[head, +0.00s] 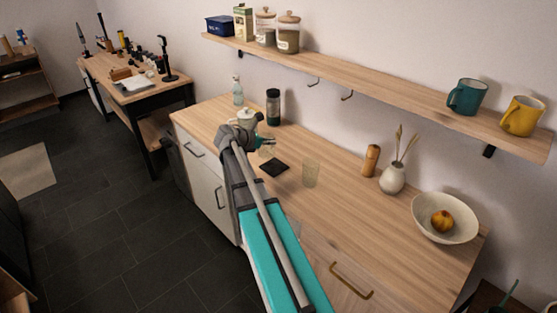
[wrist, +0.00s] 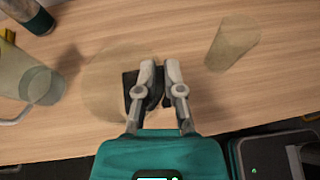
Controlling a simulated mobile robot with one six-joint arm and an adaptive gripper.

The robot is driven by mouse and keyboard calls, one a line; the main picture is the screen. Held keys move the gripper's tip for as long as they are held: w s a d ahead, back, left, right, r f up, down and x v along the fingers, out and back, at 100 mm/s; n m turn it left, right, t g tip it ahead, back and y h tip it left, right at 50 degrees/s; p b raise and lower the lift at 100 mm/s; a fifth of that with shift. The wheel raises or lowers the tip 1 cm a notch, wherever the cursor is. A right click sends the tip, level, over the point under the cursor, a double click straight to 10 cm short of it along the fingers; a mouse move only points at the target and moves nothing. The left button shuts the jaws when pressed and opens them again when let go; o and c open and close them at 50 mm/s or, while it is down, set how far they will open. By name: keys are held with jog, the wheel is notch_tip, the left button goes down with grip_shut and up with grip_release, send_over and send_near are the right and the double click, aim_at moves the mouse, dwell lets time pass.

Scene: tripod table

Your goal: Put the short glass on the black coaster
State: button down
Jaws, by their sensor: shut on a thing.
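The short glass (head: 267,151) is clear and faint. My gripper (head: 266,142) is shut on it near the left-middle of the counter. In the wrist view the glass is a pale, see-through round outline (wrist: 104,88), left of and against my closed fingers (wrist: 163,85). The black coaster (head: 274,167) is a flat dark square on the counter, just in front of the glass in the head view. In the wrist view the coaster (wrist: 130,82) lies beneath the fingers, which hide much of it. I cannot tell the exact height of the glass above the counter.
A taller clear glass (head: 311,173) stands right of the coaster. A pale pot (head: 247,117), a dark bottle (head: 273,106) and a clear bottle (head: 238,90) stand behind my gripper. A white vase (head: 392,178) and a fruit bowl (head: 445,217) are further right.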

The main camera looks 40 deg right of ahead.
aim_at(273, 147)
jog(key=shift+w+d+f+b, duration=0.1)
jog(key=shift+d+f+b, duration=0.75)
jog(key=shift+f, duration=0.2)
jog(key=shift+d+f+b, duration=0.8)
jog(key=shift+f+b, duration=0.05)
jog(key=shift+f, duration=0.15)
jog(key=shift+d+f+b, duration=0.45)
jog(key=shift+f+b, duration=1.55)
jog(key=shift+b, duration=0.05)
jog(key=c, duration=0.8)
grip_release()
jog(key=shift+o, duration=0.2)
jog(key=shift+a+r, duration=0.1)
